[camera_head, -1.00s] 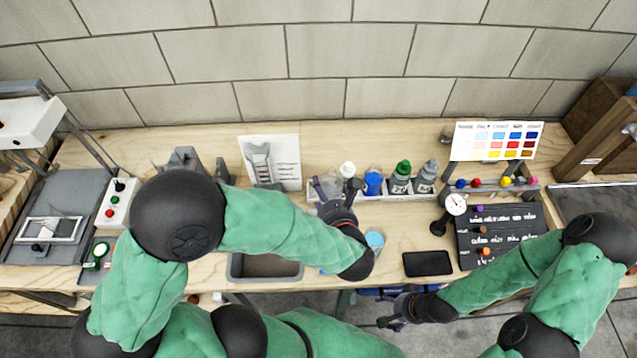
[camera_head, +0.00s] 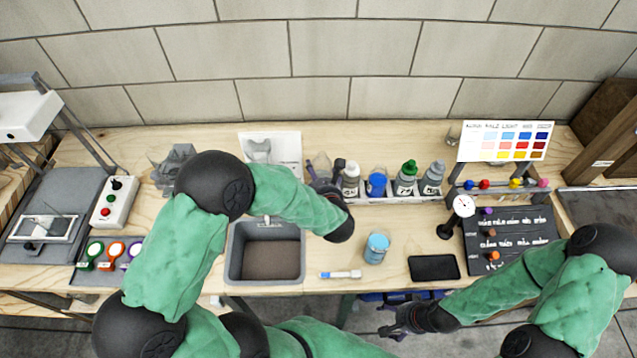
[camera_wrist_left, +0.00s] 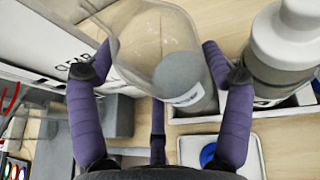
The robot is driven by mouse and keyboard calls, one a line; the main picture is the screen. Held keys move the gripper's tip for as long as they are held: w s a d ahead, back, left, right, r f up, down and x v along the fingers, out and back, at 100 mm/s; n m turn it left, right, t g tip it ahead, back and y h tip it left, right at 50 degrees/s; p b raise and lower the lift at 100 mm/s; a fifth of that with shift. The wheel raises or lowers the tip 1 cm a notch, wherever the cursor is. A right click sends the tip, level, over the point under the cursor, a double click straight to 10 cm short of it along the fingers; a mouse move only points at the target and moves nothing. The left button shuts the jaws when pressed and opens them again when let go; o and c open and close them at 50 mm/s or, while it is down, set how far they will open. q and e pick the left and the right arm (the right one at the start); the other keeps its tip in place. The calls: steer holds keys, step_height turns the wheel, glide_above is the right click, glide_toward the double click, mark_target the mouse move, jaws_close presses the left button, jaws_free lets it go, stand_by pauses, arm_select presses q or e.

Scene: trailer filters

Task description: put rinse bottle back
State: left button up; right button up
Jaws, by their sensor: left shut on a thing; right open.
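My left gripper (camera_head: 322,170) is at the left end of the white bottle rack (camera_head: 408,198), at the back of the bench. In the left wrist view its purple fingers (camera_wrist_left: 165,75) are shut on a clear, see-through bottle with a white label (camera_wrist_left: 150,40), which I take to be the rinse bottle. The bottle looks tilted in this view, with its lower end close to the rack's end. I cannot tell whether it rests in the rack. In the head view the gripper mostly hides it. My right gripper (camera_head: 398,322) is open and empty, low in front of the bench edge.
A white-capped bottle (camera_head: 350,180) stands just right of my left gripper, then blue (camera_head: 376,183), green-capped (camera_head: 405,178) and grey-capped (camera_head: 432,178) ones.

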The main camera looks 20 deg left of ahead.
arm_select(q)
step_height(320, 180, down, 3)
steer(key=shift+f+b, duration=0.1)
steer(key=shift+b, duration=0.35)
steer(key=o, duration=1.2)
steer(key=shift+f, duration=0.1)
